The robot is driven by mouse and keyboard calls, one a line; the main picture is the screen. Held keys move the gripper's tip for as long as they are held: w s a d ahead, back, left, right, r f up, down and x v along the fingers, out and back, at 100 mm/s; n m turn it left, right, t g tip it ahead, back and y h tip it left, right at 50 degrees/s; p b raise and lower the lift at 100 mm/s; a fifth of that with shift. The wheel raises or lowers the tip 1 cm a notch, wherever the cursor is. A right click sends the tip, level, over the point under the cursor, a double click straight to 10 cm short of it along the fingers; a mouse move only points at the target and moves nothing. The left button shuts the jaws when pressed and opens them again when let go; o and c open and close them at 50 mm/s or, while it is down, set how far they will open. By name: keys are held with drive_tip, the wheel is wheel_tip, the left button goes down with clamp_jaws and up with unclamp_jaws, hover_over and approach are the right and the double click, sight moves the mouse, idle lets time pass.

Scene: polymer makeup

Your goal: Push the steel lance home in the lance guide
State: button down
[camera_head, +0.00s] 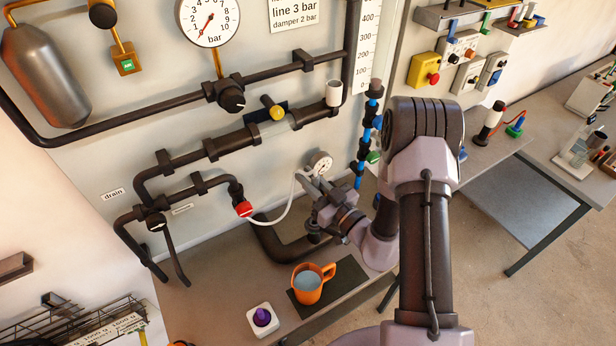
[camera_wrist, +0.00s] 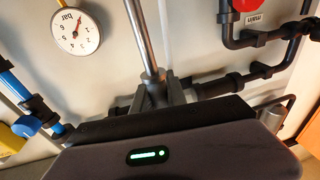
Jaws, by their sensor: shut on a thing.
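The steel lance (camera_wrist: 141,40) shows in the wrist view as a bright, slim rod running from the top edge down to my gripper (camera_wrist: 155,88). My gripper is shut on its near end. In the head view my gripper (camera_head: 325,205) is in front of the pipe panel, above the bench. The lance is hard to make out there, among the dark gripper parts. I cannot tell the lance guide for sure in either view, nor whether the lance's far end is inside anything; that end lies outside the wrist view.
A small gauge (camera_head: 320,163) is close behind my gripper, with a white hose (camera_head: 285,208) and a red fitting (camera_head: 243,208) to its left. An orange mug (camera_head: 308,284) and a purple-knobbed box (camera_head: 262,318) stand on the bench below. Blue valves (camera_head: 364,145) are to the right.

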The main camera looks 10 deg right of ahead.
drive_tip(key=shift+r+p, duration=0.1)
drive_tip(key=shift+p, duration=0.25)
wheel_tip(320, 180, down, 11)
drive_tip(key=b, duration=0.6)
drive_tip(key=shift+r+b, duration=0.2)
drive_tip(key=shift+b, duration=0.15)
idle(3.0)
drive_tip(key=shift+r, duration=0.1)
wheel_tip(320, 180, up, 10)
drive_tip(key=p, duration=1)
idle(0.6)
drive_tip(key=shift+p, duration=0.35)
idle(0.7)
